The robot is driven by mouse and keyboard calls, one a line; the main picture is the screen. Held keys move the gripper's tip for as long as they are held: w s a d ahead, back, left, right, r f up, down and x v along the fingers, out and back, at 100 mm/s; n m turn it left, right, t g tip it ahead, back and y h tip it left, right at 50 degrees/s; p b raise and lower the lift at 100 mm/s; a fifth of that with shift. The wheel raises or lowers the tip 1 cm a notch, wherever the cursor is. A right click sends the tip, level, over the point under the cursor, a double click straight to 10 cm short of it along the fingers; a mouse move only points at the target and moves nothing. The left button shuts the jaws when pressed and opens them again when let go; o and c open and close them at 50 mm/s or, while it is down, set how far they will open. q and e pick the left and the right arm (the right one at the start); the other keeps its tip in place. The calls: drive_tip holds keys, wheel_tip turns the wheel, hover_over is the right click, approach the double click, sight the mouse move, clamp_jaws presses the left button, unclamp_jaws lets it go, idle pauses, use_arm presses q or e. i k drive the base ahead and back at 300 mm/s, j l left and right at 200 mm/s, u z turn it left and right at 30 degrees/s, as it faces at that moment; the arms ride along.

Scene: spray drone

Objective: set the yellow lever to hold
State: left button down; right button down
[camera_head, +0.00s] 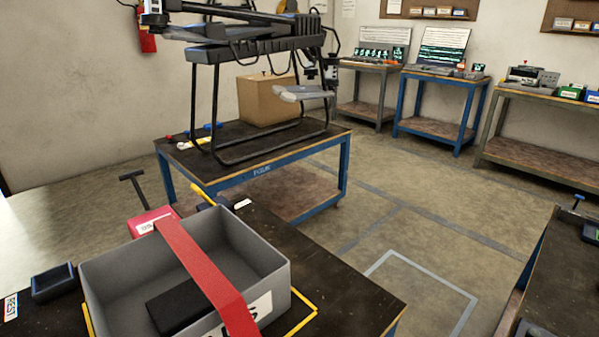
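A short yellow bar (203,195), which looks like the yellow lever, sticks up at a slant behind the grey bin on the near table. Its base is hidden behind the bin, and any position marking is too small or hidden to read. A small white label (242,204) lies to its right. Neither of my grippers shows in the head view, and nothing is seen touching the bar.
The open grey bin (105,272) holds a black block (180,306), with a red strap (205,268) across it. A red box (153,219) and black T-handle (132,176) stand behind. A drone (250,45) stands on the blue-legged table (262,165). Floor at right is clear.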

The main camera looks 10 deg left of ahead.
sight(193, 186)
drive_tip(key=z, duration=0.45)
drive_tip(key=j+z, duration=0.1)
drive_tip(key=z, duration=0.35)
drive_tip(key=j+z, duration=0.1)
drive_tip(key=z, duration=0.85)
drive_tip(key=k+j+z, duration=0.1)
drive_tip(key=z, duration=0.3)
drive_tip(key=k+j+z, duration=0.1)
drive_tip(key=z, duration=0.35)
drive_tip(key=k+j+z, duration=0.15)
drive_tip(key=z, duration=0.25)
drive_tip(key=k+z, duration=0.15)
drive_tip(key=z, duration=0.3)
drive_tip(key=k+z, duration=0.45)
drive_tip(key=k, duration=1.05)
drive_tip(key=k+u, duration=0.1)
drive_tip(key=u, duration=0.35)
drive_tip(key=k+u, duration=0.1)
drive_tip(key=u, duration=0.35)
drive_tip(key=j+u, duration=0.1)
drive_tip(key=u, duration=0.35)
drive_tip(key=k+j+u, duration=0.1)
drive_tip(key=u, duration=0.35)
drive_tip(key=k+j+u, duration=0.1)
drive_tip(key=u, duration=0.35)
drive_tip(key=j+u, duration=0.15)
drive_tip(key=u, duration=0.25)
drive_tip(key=j+u, duration=0.15)
drive_tip(key=u, duration=0.3)
